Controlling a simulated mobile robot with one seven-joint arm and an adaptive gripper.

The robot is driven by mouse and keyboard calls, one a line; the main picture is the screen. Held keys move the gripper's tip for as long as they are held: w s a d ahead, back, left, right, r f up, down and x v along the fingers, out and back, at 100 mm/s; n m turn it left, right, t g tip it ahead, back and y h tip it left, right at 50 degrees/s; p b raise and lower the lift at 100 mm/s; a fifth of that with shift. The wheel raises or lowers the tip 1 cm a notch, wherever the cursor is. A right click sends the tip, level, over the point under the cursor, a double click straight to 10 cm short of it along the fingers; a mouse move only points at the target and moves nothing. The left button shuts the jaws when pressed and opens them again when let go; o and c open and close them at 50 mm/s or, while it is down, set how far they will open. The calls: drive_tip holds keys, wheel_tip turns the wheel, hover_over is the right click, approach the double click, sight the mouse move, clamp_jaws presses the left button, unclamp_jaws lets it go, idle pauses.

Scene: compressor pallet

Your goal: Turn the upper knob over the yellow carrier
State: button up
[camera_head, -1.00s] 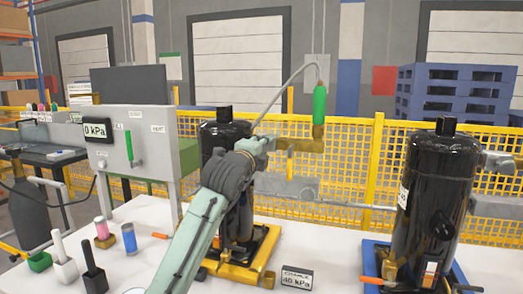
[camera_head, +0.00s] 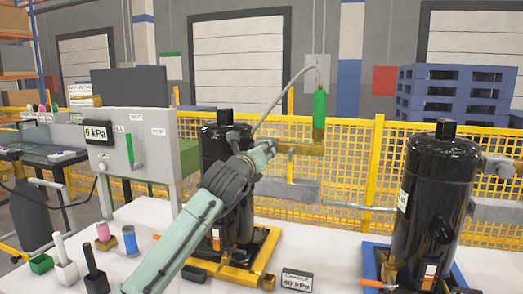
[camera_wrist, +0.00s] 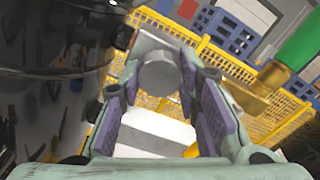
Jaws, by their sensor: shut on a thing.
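A black compressor (camera_head: 215,150) stands upright on the yellow carrier (camera_head: 207,272). My gripper (camera_head: 265,150) is at the upper right side of this compressor, and my wrist covers part of the body. In the wrist view my gripper (camera_wrist: 158,84) has its purple-padded fingers on both sides of a round grey knob (camera_wrist: 158,70) and is shut on it. In the head view the knob is hidden by my gripper and arm.
A brass fitting with a green handle (camera_head: 320,108) and grey hose is close right of my gripper. A second black compressor (camera_head: 435,195) stands on a blue carrier (camera_head: 373,257).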

drive_tip(key=shift+a+m+p, duration=0.1)
drive_tip(key=shift+m+p, duration=3.2)
drive_tip(key=shift+m, duration=3)
drive_tip(key=o, duration=1.2)
drive_tip(key=shift+s, duration=0.1)
drive_tip(key=v, duration=1.1)
drive_tip(key=shift+s+a, duration=0.15)
drive_tip(key=shift+s, duration=0.2)
